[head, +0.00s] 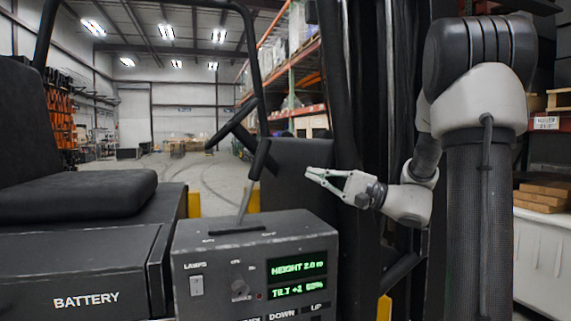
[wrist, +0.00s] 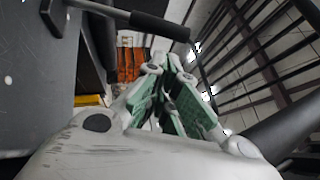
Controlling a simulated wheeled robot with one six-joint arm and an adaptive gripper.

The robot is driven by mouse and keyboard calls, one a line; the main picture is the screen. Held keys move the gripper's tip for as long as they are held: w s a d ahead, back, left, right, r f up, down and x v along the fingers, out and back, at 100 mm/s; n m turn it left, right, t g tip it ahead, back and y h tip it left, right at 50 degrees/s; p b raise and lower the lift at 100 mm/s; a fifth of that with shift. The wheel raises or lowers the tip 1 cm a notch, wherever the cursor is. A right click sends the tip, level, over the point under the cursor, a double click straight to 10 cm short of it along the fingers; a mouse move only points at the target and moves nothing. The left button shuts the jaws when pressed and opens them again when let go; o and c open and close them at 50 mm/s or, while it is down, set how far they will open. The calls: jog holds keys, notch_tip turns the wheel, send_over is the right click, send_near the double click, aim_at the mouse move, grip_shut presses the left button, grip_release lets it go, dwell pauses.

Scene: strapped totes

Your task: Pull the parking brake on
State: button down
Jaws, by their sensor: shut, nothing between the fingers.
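The parking brake lever (head: 260,160) has a black grip on a thin metal shaft. It rises from a slot on top of the grey console (head: 190,250) and leans to the right in the head view. Small labels lie by the slot, too small to read surely. My gripper (head: 309,174) is shut and empty, to the right of the lever's grip and apart from it, its fingers pointing left. In the wrist view the lever's black grip (wrist: 160,25) crosses the top, beyond my green-padded fingers (wrist: 166,62).
The console front carries a lamps switch (head: 196,285), a knob and a green display (head: 298,280). A black seat (head: 75,195) stands at left above the battery box (head: 80,275). A steering wheel (head: 232,125) and dark mast (head: 370,100) stand behind.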

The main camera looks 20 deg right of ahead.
dwell(0.3)
jog(key=x, duration=1)
jog(key=shift+a, duration=0.1)
jog(key=a+r+n+g+h, duration=0.1)
jog(key=a+n+h, duration=0.1)
jog(key=a, duration=0.4)
jog(key=a+r+n+g+h, duration=0.2)
jog(key=a, duration=0.5)
jog(key=shift+a+r+g+h, duration=0.25)
jog(key=shift+g+h, duration=0.05)
jog(key=shift+h, duration=0.1)
dwell(0.3)
